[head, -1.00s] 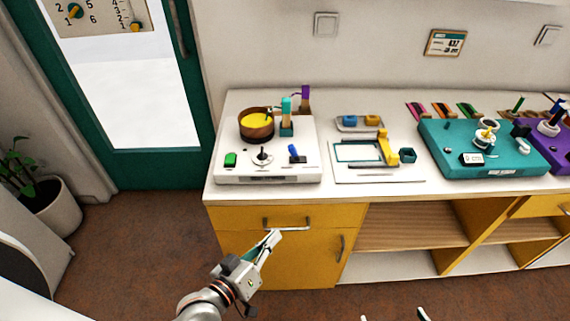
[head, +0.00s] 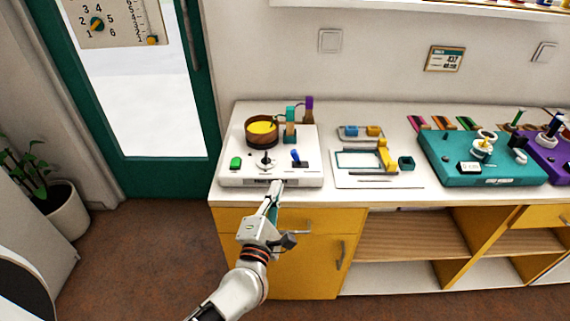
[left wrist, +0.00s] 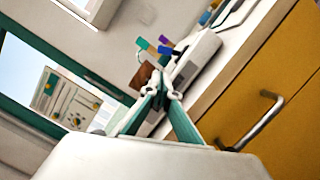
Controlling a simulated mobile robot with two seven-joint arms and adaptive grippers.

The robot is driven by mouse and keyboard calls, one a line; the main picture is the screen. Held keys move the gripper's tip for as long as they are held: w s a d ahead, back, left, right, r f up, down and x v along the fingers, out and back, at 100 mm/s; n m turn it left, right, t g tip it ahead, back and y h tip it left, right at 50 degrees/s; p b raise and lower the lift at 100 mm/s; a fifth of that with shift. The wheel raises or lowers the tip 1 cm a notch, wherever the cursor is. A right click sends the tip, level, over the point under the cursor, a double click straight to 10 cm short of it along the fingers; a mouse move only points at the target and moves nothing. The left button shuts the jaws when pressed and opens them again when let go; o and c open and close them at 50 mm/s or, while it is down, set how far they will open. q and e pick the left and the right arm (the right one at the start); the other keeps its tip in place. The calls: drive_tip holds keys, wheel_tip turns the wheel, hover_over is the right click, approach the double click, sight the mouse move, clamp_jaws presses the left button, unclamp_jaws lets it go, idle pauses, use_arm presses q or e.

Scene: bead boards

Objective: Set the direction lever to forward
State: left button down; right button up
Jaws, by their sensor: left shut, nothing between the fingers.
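A white machine (head: 238,182) stands on the counter at the left end. A small blue lever (head: 295,155) stands tilted on a dark base at its front right; it seems to be the direction lever, but its markings are too small to read. In the left wrist view the white machine (left wrist: 203,52) shows beyond my fingers, rotated in the picture. My left gripper (head: 279,186) is shut and empty, at the machine's front edge, below and a little left of the blue lever and apart from it. It also shows in the left wrist view (left wrist: 161,92). My right gripper is out of view.
The machine also bears a green switch (head: 236,163), a black knob (head: 266,160) and a wooden bowl (head: 262,131) of yellow beads. A white board (head: 345,182) lies to its right, then a teal machine (head: 490,181). A drawer handle (head: 295,231) sticks out below the counter.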

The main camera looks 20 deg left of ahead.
sight(285, 171)
use_arm(q)
drive_tip(key=w, duration=0.6)
drive_tip(key=w+r, duration=0.1)
drive_tip(key=w, duration=0.2)
drive_tip(key=shift+a, duration=0.25)
drive_tip(key=shift+w, duration=0.45)
